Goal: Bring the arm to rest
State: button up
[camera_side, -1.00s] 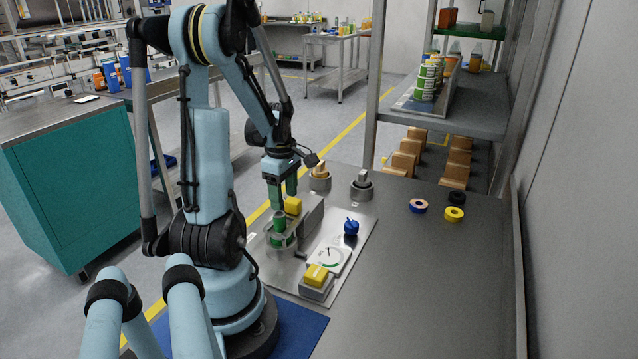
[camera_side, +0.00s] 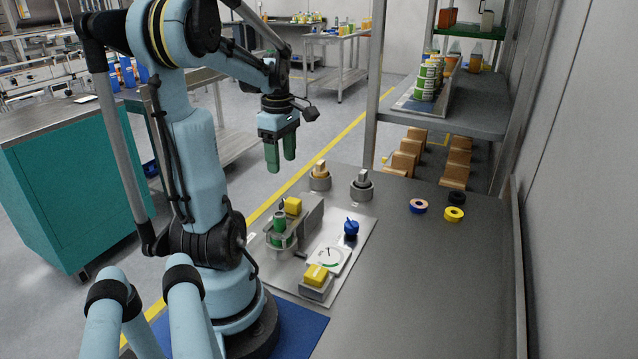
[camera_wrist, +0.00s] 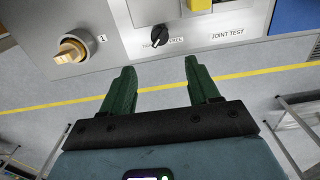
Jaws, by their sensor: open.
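My gripper (camera_side: 281,166) is raised above the back left edge of the bench in the side view. Its two green fingers point down and stand apart, with nothing between them. In the wrist view my gripper (camera_wrist: 162,78) is also open and empty, with bare floor and a yellow line between the fingers. The metal plate (camera_side: 340,262) with the filler fixture stands below and in front of it. My arm is bent back and clear of the fixture.
The plate carries a green cylinder (camera_side: 279,228), yellow blocks (camera_side: 317,274), a blue knob (camera_side: 351,227) and a dial (camera_side: 327,257). Two round holders (camera_side: 320,180) stand behind it. Tape rolls (camera_side: 454,215) lie on the right. The bench front is clear.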

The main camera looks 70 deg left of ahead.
jog(key=w+d+m+t, duration=0.2)
jog(key=w+d+m, duration=0.2)
jog(key=d+m, duration=0.5)
jog(key=w+d+m+t, duration=0.2)
jog(key=w+d+m, duration=0.2)
jog(key=d+m, duration=0.5)
jog(key=w+d+m+t, duration=0.3)
jog(key=d+m, duration=0.5)
jog(key=d, duration=0.3)
jog(key=shift+w+d+r+m, duration=0.15)
jog(key=shift+w+d+m, duration=0.2)
jog(key=shift+w, duration=0.35)
jog(key=shift+a, duration=0.15)
